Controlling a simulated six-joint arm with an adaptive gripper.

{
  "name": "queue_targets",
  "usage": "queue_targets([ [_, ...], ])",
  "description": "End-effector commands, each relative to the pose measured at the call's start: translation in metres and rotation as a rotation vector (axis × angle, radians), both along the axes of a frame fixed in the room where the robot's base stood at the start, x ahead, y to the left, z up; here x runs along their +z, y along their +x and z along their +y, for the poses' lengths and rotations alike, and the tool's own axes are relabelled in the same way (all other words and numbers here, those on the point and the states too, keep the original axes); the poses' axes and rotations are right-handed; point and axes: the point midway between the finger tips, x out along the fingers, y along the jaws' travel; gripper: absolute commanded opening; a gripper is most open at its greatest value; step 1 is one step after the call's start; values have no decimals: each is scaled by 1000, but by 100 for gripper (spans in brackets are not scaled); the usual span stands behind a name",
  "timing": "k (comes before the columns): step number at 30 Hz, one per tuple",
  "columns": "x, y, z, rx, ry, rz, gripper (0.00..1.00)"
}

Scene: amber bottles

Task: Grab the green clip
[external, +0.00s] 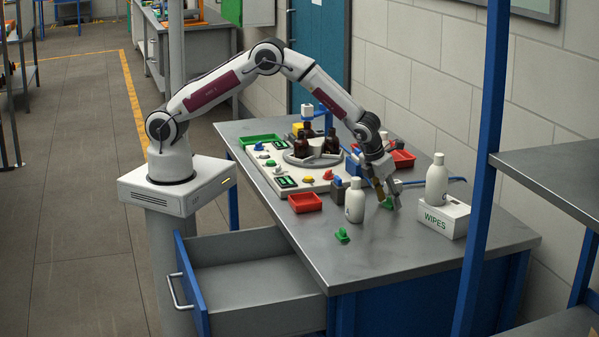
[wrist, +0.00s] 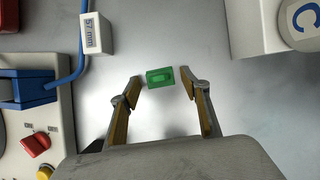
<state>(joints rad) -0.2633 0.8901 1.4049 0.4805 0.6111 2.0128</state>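A small green piece (wrist: 160,77) lies on the grey table between and just beyond my fingertips in the wrist view. It is blocky with a darker inset, and there is a gap to each finger. In the external view this green piece (external: 390,203) is partly covered by my gripper (external: 386,197). My gripper (wrist: 161,82) is open and empty, pointing down at the table. A second green piece (external: 342,235), shaped like a clip, lies nearer the front edge, apart from my gripper. I cannot tell which of the two is the named clip.
A white bottle (external: 355,201) stands left of my gripper. A wipes box (external: 444,217) with another bottle (external: 437,181) on it stands to the right. A white panel with coloured knobs (external: 308,180), red trays and amber bottles (external: 302,146) are farther back. The front right tabletop is clear.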

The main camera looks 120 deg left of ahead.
Motion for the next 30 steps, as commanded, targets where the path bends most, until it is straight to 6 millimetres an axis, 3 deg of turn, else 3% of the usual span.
queue_targets([
  [1, 0, 0, 0, 0, 0, 0, 29],
  [3, 0, 0, 0, 0, 0, 0, 19],
  [17, 4, 0, 0, 0, 0, -1, 19],
  [23, 20, 1, 0, 1, 1, -2, 19],
  [30, 54, 1, 0, 0, 1, -4, 19],
])
